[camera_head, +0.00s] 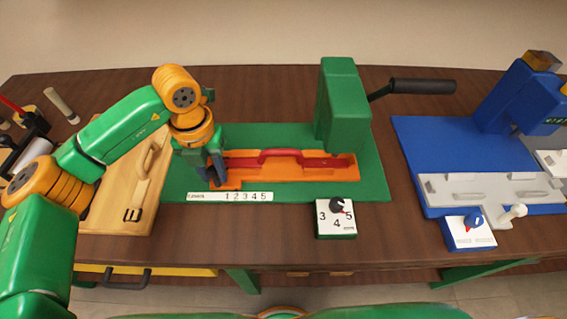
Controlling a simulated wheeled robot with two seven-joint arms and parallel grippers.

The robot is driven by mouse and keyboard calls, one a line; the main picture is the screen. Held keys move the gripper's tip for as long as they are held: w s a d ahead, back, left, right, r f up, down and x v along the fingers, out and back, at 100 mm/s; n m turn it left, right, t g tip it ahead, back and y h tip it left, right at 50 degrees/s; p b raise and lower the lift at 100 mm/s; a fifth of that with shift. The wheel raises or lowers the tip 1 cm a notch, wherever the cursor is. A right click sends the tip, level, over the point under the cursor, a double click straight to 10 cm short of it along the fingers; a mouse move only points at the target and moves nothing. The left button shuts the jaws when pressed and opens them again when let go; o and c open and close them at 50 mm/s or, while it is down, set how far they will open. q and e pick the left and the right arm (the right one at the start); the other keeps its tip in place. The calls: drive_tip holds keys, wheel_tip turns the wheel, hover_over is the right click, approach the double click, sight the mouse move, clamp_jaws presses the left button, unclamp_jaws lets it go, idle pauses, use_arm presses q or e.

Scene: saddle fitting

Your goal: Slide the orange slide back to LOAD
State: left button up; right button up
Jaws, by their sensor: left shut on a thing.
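The orange slide (285,175) lies along the green base plate (375,180), running left to right. A red bar with a raised handle (281,154) lies along its top. The slide's right end reaches in front of the green press head (341,105). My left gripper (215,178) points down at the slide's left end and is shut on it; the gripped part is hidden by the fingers. A white strip (230,196) with numbers 1 to 5 lies along the front of the plate. No LOAD mark is readable. My right gripper is out of view.
A dial box (336,218) stands in front of the plate. A wooden board (118,200) with a handle is at left, under my left arm. A blue press (515,100) with a grey slide (470,188) is at right. A black lever (420,87) sticks out behind.

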use_arm(q)
drive_tip(key=shift+a, duration=0.2)
drive_tip(key=shift+w+a, duration=0.1)
drive_tip(key=shift+a, duration=0.5)
drive_tip(key=shift+a+b, duration=0.3)
drive_tip(key=shift+a, duration=1.35)
drive_tip(key=shift+a+b, duration=0.5)
drive_tip(key=shift+a, duration=1.75)
drive_tip(key=shift+w+d, duration=0.1)
drive_tip(key=shift+d, duration=0.05)
drive_tip(key=shift+a+r, duration=0.1)
drive_tip(key=shift+a, duration=0.1)
